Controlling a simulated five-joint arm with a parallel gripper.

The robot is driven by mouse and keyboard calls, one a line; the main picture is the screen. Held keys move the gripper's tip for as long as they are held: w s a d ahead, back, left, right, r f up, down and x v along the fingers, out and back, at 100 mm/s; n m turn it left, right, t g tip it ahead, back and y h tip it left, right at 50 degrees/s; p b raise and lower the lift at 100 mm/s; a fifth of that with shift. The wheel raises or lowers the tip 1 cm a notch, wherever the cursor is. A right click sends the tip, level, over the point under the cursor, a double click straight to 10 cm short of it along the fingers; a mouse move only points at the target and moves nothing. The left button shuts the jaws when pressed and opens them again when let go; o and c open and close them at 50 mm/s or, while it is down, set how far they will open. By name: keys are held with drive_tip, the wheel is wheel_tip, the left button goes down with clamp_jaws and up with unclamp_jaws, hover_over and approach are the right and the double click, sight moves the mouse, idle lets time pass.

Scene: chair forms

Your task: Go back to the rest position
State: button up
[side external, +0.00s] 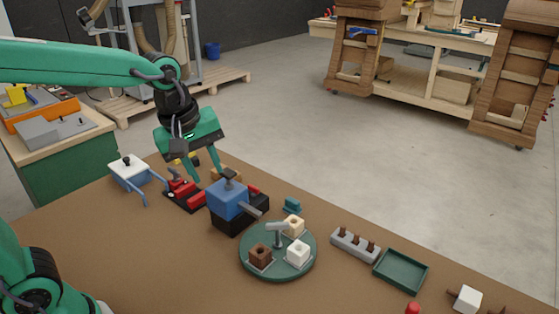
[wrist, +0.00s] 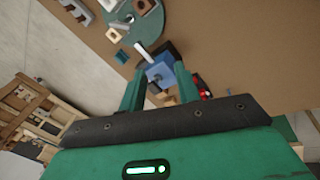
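My gripper (side external: 206,177) hangs from my green arm above the left back part of the brown table, close behind a blue and black device (side external: 230,200). Its two green fingers point down and stand apart with nothing held between them. In the wrist view my gripper (wrist: 157,78) shows open, and the blue part of the device (wrist: 160,74) appears beyond the fingertips. A red and black clamp-like device (side external: 184,190) sits just left of the fingers. No marker for a rest position is visible.
A round green turntable (side external: 277,275) carries brown, cream and white blocks. A grey peg holder (side external: 355,243) and a green tray (side external: 401,270) lie to its right. A white box with blue handles (side external: 130,172) stands at the left. The table's front left is clear.

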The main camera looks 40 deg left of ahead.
drive_tip(key=s+a+m+t, duration=0.2)
drive_tip(key=s+a+m, duration=0.2)
drive_tip(key=s+m, duration=0.7)
drive_tip(key=shift+a+f+m+t, duration=0.2)
drive_tip(key=shift+f+m+t, duration=0.15)
drive_tip(key=shift+m, duration=0.55)
